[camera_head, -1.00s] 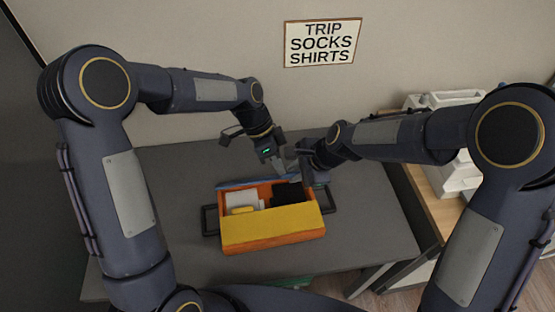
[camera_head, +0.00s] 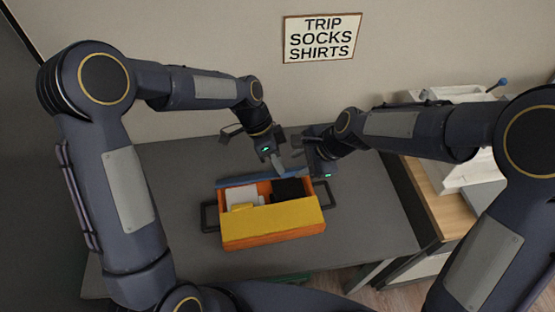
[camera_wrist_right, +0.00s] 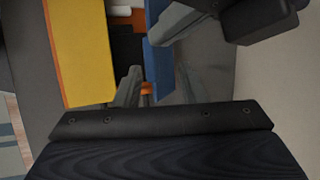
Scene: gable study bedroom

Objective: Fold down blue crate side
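An orange crate (camera_head: 232,243) sits on the grey table, with a yellow side (camera_head: 285,220) facing me. Its blue side (camera_head: 240,180) runs along the far edge and shows as a thin strip. In the right wrist view the blue side (camera_wrist_right: 157,70) is partly covered by dark gripper parts. My left gripper (camera_head: 279,166) is over the blue side near its right part; whether it touches is unclear. My right gripper (camera_head: 307,168) is by the crate's far right corner.
The crate holds a white item (camera_head: 238,194), a small yellow item (camera_head: 242,207) and black cloth (camera_head: 288,190). Dark handles (camera_head: 209,219) stick out at its ends. The grey table (camera_head: 370,215) is clear around it. A wooden-topped unit with white equipment (camera_head: 470,175) stands right.

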